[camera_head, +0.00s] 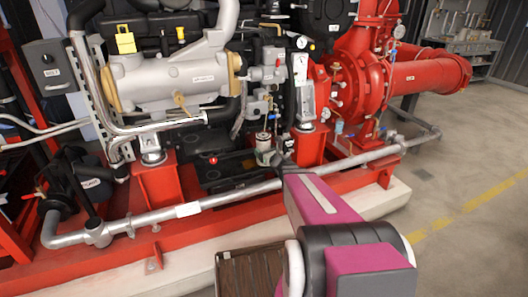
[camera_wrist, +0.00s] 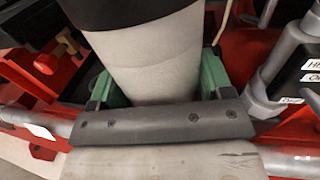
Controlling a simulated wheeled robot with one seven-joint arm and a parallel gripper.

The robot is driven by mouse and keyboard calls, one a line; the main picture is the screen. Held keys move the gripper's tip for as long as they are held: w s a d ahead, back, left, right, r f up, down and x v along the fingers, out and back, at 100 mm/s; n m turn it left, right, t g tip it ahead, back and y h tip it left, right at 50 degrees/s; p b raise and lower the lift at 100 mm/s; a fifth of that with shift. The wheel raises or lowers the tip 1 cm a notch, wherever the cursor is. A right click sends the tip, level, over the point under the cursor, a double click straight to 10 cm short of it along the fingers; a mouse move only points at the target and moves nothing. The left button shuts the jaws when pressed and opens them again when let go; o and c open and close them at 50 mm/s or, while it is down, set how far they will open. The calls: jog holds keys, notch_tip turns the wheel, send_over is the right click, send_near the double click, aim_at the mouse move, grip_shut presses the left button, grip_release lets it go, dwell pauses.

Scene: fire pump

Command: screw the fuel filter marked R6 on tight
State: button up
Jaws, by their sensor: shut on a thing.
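The fuel filter (camera_head: 263,146) is a small pale canister with a greenish lower part, under the grey filter head on the engine's front side. No R6 mark can be read on it. In the wrist view the filter (camera_wrist: 150,62) is a large whitish cylinder filling the upper middle. My gripper (camera_wrist: 160,82) is shut on it, with a green-padded finger on each side touching or very near its wall. In the head view my gripper (camera_head: 276,158) is at the filter's lower right, small and partly hidden by my arm. The filter's top joint is hidden in the wrist view.
A grey pipe (camera_head: 230,198) runs along the red base frame (camera_head: 120,258) in front of the engine. A red pump housing (camera_head: 362,72) stands to the right. Open floor lies at the right.

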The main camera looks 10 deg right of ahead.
jog(key=d+r+x, duration=0.1)
jog(key=x, duration=0.6)
jog(key=w+d+r+x, duration=0.1)
jog(key=x, duration=0.6)
jog(key=shift+w+d, duration=0.15)
jog(key=shift+d, duration=0.05)
dwell(0.6)
jog(key=shift+r, duration=0.4)
dwell(1.8)
jog(key=o, duration=0.4)
jog(key=c, duration=0.5)
jog(key=shift+m+t+h, duration=0.5)
jog(key=shift+m+h, duration=0.6)
jog(key=shift+h, duration=0.6)
jog(key=o, duration=1.4)
jog(key=shift+d, duration=0.1)
jog(key=shift+c, duration=0.2)
